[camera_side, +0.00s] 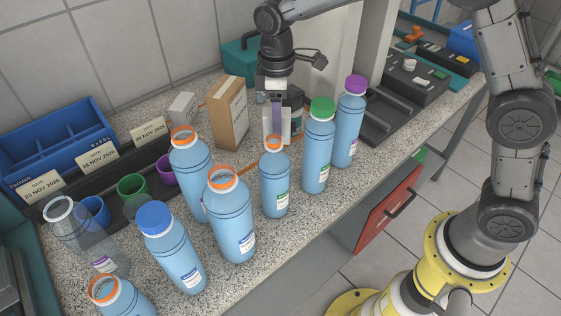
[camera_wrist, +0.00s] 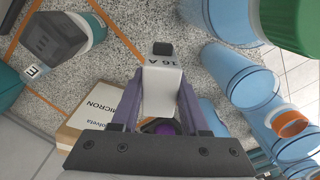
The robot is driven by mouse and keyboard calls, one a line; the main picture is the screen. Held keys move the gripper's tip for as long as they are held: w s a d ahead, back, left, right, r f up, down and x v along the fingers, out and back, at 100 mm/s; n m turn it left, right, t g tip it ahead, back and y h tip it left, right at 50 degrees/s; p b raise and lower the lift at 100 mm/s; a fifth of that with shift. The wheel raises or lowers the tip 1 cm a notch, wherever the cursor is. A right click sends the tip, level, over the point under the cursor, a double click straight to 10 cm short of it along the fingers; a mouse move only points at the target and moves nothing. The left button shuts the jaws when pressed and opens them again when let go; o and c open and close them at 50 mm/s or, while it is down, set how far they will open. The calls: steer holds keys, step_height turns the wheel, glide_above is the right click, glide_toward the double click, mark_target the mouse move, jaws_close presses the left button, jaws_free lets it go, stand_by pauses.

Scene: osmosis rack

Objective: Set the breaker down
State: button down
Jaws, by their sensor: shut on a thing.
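The breaker (camera_wrist: 162,88) is a white block marked "16 A" with a black switch at its far end. In the wrist view it sits between the two purple fingers of my gripper (camera_wrist: 158,105), which is shut on it. In the side view my gripper (camera_side: 277,112) points down behind the small orange-rimmed bottle, and white parts of the breaker (camera_side: 285,127) show beside the purple finger. Its lower end is partly hidden by that bottle. I cannot tell whether it touches the counter.
Blue bottles stand close in front, including an orange-rimmed one (camera_side: 274,185), a green-capped one (camera_side: 318,150) and a purple-capped one (camera_side: 348,125). A cardboard box (camera_side: 229,115) stands to the left. A dark-lidded jar (camera_wrist: 60,38) is nearby. Speckled counter (camera_wrist: 135,30) shows bare beyond the breaker.

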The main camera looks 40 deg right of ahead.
mark_target(284, 108)
steer(key=shift+d+f, duration=0.2)
steer(key=shift+d, duration=0.7)
step_height(284, 108, down, 4)
steer(key=shift+f, duration=2.45)
steer(key=shift+f, duration=0.15)
steer(key=shift+c, duration=2)
jaws_free()
step_height(284, 108, up, 12)
steer(key=shift+r, duration=0.15)
